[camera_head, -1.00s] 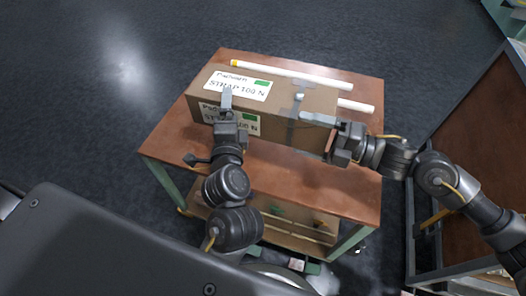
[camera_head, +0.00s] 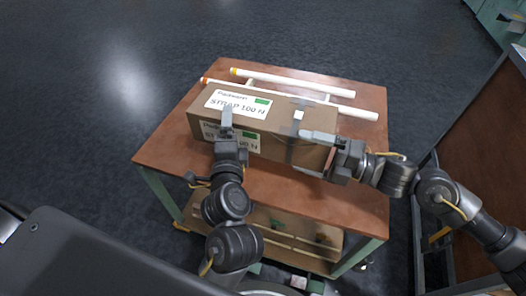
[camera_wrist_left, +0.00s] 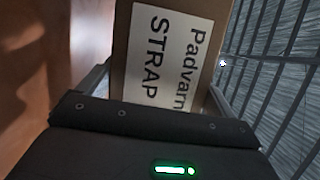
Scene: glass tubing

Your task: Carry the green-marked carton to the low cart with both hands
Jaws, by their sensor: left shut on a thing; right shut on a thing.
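The green-marked carton (camera_head: 277,113) is a long brown box with white labels reading "STRAP 100 N", a green patch and a grey strap around its right part. It is level over the brown top of the low cart (camera_head: 350,205); I cannot tell whether its underside touches. My left gripper (camera_head: 227,122) is shut on the carton's front edge toward the left. My right gripper (camera_head: 320,140) is shut on its right end.
Two white tubes (camera_head: 290,81) with coloured ends lie on the cart top behind the carton. The cart's lower shelf (camera_head: 290,235) holds small items. A brown-panelled unit (camera_head: 485,150) stands at the right. The dark floor is clear behind and left.

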